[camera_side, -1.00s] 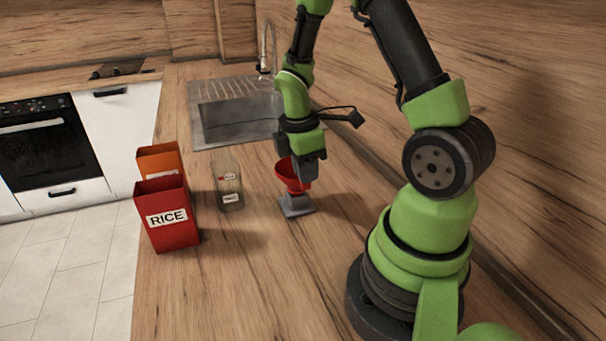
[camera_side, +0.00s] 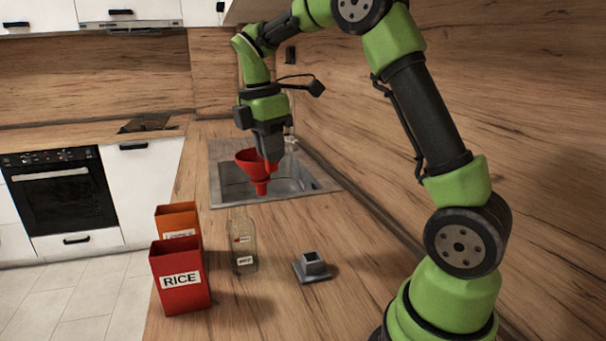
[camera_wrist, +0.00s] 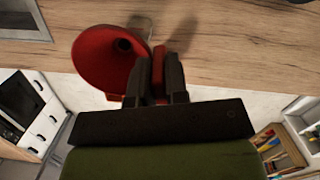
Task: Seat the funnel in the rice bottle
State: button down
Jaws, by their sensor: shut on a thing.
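The red funnel (camera_side: 257,168) is held in the air by my gripper (camera_side: 270,160), its spout pointing down. It hangs above and a little to the right of the clear bottle, apart from it. The clear bottle (camera_side: 243,250) stands upright on the counter with small labels on its front; the label text is too small to read. In the wrist view the funnel's red cone (camera_wrist: 104,58) is left of my gripper (camera_wrist: 158,62), whose fingers are shut on a red tab at its side.
A grey funnel stand (camera_side: 312,267) sits empty right of the bottle. A red RICE box (camera_side: 181,280) and an orange box (camera_side: 178,222) stand to the left. A sink (camera_side: 310,183) lies behind. The front counter is clear.

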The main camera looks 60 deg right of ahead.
jog(key=w+a+r+n, duration=0.1)
jog(key=w+a+r, duration=0.2)
jog(key=shift+w+d+f, duration=0.15)
jog(key=shift+f, duration=3.95)
jog(key=c, duration=1.1)
grip_release()
jog(key=shift+o, duration=0.2)
jog(key=shift+r, duration=0.1)
notch_tip(320, 180, up, 10)
jog(key=a, duration=0.1)
jog(key=shift+w, duration=0.25)
